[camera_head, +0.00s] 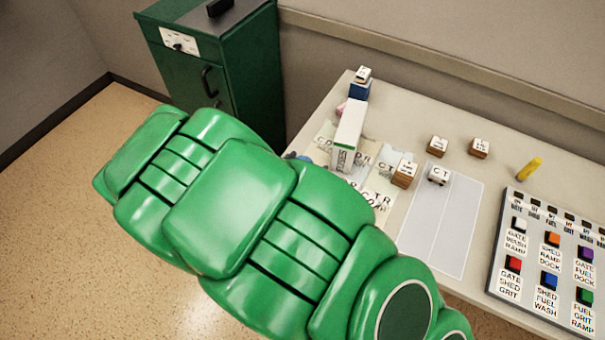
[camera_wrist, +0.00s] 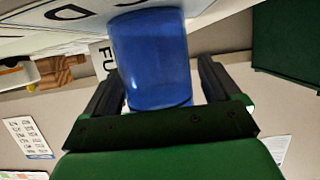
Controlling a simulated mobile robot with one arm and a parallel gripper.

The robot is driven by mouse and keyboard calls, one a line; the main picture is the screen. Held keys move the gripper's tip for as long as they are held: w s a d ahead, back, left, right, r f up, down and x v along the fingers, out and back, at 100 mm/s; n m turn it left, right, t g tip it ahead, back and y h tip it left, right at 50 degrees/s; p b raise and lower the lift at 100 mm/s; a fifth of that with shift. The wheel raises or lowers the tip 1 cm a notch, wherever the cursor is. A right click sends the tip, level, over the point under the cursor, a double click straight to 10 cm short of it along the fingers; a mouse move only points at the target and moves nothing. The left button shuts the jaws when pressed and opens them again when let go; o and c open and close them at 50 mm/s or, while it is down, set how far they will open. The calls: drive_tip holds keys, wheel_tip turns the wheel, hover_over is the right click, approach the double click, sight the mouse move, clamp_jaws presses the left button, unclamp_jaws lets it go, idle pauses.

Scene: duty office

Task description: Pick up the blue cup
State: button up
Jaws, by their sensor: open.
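The blue cup (camera_wrist: 150,58) fills the middle of the wrist view, beside a white sheet with large black letters. My gripper (camera_wrist: 158,75) is open, with one dark finger on each side of the cup. Slim gaps seem to show between the fingers and the cup, but I cannot tell whether either touches. In the head view my green arm hides the gripper and most or all of the cup. A small blue patch shows at the arm's edge near the table's left side; I cannot tell if it is the cup.
The table (camera_head: 405,118) holds a white-and-green box (camera_head: 347,136), several small lettered blocks, a yellow stick (camera_head: 528,169) and a button panel (camera_head: 548,262). A pale mat (camera_head: 440,225) is mostly clear. A green cabinet (camera_head: 235,75) stands left of the table, by the wall.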

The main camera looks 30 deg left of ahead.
drive_tip(key=shift+c, duration=0.3)
drive_tip(key=c, duration=1)
